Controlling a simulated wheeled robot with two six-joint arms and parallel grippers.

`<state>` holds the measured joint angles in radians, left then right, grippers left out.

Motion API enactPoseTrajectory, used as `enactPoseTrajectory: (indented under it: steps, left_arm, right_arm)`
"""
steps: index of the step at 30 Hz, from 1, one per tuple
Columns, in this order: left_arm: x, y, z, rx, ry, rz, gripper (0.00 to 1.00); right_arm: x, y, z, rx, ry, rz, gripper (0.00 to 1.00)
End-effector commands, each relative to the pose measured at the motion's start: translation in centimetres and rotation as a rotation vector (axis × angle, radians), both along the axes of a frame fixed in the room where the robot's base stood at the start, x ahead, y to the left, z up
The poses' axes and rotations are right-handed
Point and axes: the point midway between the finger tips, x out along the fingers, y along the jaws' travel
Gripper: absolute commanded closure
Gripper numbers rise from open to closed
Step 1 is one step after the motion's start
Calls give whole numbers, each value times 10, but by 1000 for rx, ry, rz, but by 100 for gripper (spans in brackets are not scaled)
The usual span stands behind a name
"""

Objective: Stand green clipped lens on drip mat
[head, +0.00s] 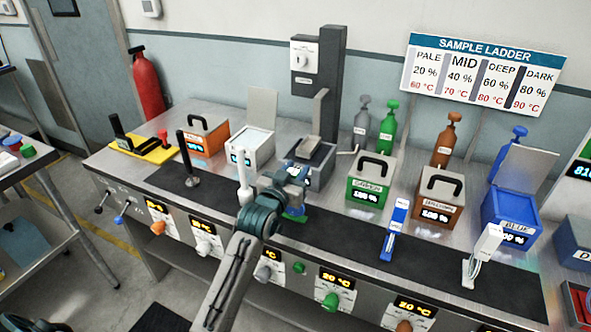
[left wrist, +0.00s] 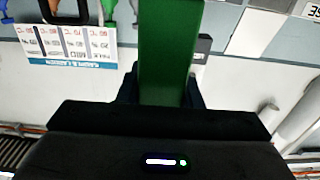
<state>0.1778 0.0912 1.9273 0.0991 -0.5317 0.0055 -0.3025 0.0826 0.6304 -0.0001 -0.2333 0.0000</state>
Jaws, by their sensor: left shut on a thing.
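The green clipped lens shows in the left wrist view (left wrist: 170,55) as a flat green bar between my fingers. In the head view only a small green part (head: 294,213) shows below my left gripper (head: 293,190); the rest is hidden behind the gripper. My left gripper is shut on it, over the middle of the bench. The long dark mat (head: 345,235) along the bench front, likely the drip mat, lies under the gripper. I cannot tell whether the lens touches it.
A white upright piece (head: 244,180) and a black post (head: 190,172) stand left of my gripper. A blue-and-white device (head: 394,230) and a white device (head: 482,255) stand to the right. Behind are the green box (head: 369,182) and brown box (head: 437,200). Mat between gripper and blue device is clear.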

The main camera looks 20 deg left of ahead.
Motion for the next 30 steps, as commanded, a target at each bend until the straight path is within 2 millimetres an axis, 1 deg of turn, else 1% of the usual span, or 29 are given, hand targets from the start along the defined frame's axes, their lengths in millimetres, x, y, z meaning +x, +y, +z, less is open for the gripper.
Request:
enactPoseTrajectory:
  steps: [5,6,8,9,16,19,20,23,30]
  left_arm:
    - [0,0,-3,0,0,0,100]
    - [0,0,-2,0,-1,0,62]
    - [0,0,-2,0,0,0,50]
    - [0,0,-2,0,0,0,46]
    - [0,0,-2,0,-1,0,46]
    - [0,0,2,0,-1,0,46]
    - [-3,0,0,0,0,0,46]
    - [-17,1,-2,2,-1,0,46]
    - [-70,3,-3,3,1,0,46]
  right_arm:
    - [2,1,-1,1,-3,-1,64]
    - [3,2,0,2,-5,0,64]
    - [3,2,0,2,-7,0,64]
    - [4,3,0,3,-8,0,64]
    - [6,5,0,5,-11,-1,64]
    - [6,5,1,5,-11,-1,64]
    - [6,5,0,5,-11,-1,64]
    - [6,5,-4,5,-10,-1,64]
    - [8,4,-14,4,-11,-1,64]
